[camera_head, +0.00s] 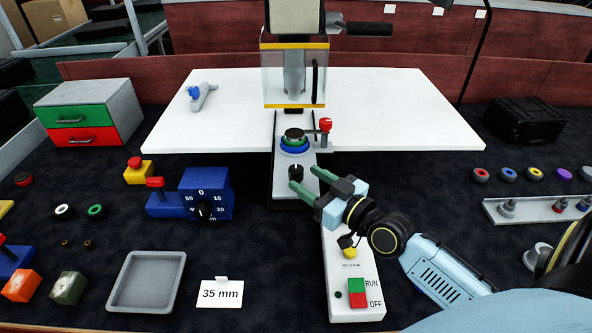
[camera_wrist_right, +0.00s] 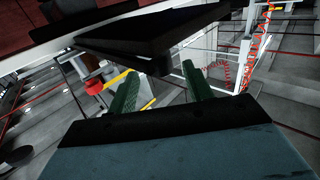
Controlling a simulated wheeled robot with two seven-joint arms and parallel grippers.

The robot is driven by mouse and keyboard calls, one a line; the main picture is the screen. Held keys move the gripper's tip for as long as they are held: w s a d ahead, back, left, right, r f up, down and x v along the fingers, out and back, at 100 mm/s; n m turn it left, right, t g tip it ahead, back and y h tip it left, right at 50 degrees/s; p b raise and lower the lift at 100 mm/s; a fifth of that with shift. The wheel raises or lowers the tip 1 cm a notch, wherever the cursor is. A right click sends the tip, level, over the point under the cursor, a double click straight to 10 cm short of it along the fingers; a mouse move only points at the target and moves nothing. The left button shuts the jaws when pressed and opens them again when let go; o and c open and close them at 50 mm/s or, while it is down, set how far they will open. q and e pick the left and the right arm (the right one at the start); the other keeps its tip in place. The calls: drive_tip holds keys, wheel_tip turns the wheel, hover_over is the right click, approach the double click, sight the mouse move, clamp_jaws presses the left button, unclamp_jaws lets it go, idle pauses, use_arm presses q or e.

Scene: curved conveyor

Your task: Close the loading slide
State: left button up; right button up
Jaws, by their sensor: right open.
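The loading slide (camera_head: 282,183) is a pale narrow plate that sticks out toward me from under the press. A black knob (camera_head: 296,172) stands near its front end. Farther back it carries a round blue and green holder (camera_head: 294,145) with a dark disc on top. A red-topped lever (camera_head: 325,126) stands beside the holder. My right gripper (camera_head: 304,179) is open, with its green fingers close to the knob. I cannot tell whether they touch it. The open fingers also show in the right wrist view (camera_wrist_right: 158,82). My left gripper is not in view.
The press has a clear guard (camera_head: 278,80) above the white table (camera_head: 400,110). A control box (camera_head: 340,262) with RUN and OFF buttons lies below my right gripper. A blue dial box (camera_head: 206,180) stands left of the slide. A grey tray (camera_head: 177,262) lies at front left.

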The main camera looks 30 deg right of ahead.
sight(302, 176)
drive_tip(key=shift+x, duration=2.2)
clamp_jaws()
